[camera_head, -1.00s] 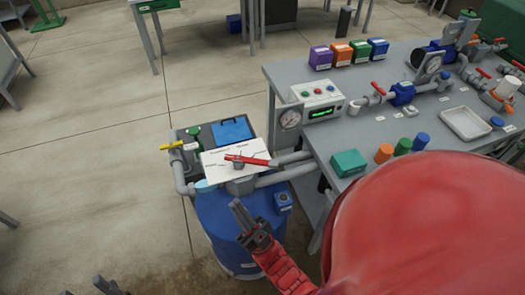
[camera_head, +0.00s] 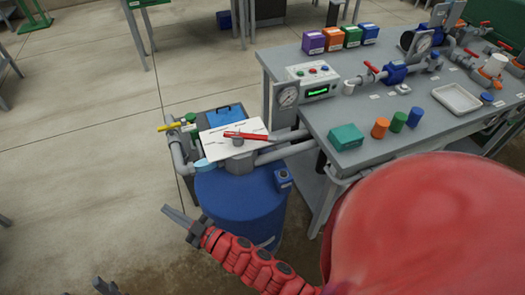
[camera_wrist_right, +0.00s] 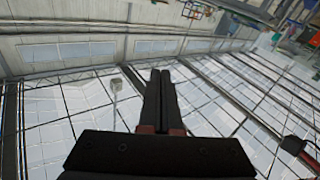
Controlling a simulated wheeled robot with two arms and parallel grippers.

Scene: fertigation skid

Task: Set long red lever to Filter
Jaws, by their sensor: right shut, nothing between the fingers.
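The long red lever (camera_head: 246,136) lies over a white label plate (camera_head: 215,141) on top of grey pipework above the blue drum (camera_head: 232,205). Its bar runs roughly left to right, with the longer end to the right of the grey pivot. The plate's printed words are too small to read. My right gripper (camera_head: 168,212) is shut and empty, in front of and left of the drum, clear of the lever. In the right wrist view its fingers (camera_wrist_right: 160,75) are together, with the roof and windows behind. Part of my left gripper (camera_head: 104,287) shows at the bottom left edge.
A grey workbench (camera_head: 345,115) with valves, gauges and coloured caps stands at the right. A yellow-handled valve (camera_head: 172,126) and a blue clipboard (camera_head: 225,114) are beside the plate. Bare concrete floor lies to the left.

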